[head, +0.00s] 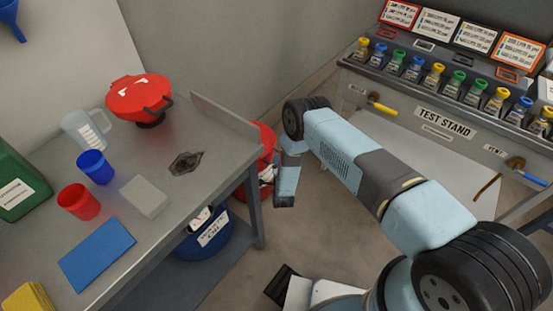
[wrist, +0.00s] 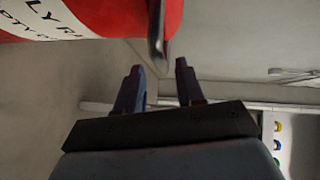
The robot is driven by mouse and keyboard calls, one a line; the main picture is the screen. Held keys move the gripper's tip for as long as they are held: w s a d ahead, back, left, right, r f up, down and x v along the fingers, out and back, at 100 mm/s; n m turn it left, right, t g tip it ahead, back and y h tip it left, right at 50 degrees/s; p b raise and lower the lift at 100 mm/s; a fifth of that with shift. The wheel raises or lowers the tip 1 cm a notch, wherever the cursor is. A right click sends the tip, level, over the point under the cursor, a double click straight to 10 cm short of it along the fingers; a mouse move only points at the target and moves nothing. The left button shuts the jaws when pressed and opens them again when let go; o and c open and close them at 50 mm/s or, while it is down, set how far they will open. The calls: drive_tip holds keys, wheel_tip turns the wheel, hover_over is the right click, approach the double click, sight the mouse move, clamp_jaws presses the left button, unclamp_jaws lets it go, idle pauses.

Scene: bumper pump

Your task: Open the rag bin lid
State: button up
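The red rag bin (head: 265,139) stands on the floor past the bench's right end, partly hidden by the bench and my arm. In the wrist view the red bin (wrist: 100,12) fills the top left, with part of a white lettered label. A narrow grey metal piece (wrist: 158,38) sticks out at its right edge; I cannot tell whether it belongs to the lid. My gripper (wrist: 158,78) is open and empty, its fingertips just short of this piece. In the head view my gripper (head: 284,202) is beside the bin. Whether the lid is open or shut cannot be told.
The grey bench (head: 195,140) is left of the bin, holding a red round item with a black handle (head: 140,97), cups and a blue pad. A blue drum (head: 203,236) stands under it. The test stand (head: 445,128) is at right. Floor between them is mostly bare.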

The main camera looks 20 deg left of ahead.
drive_tip(key=shift+x, duration=1.85)
clamp_jaws()
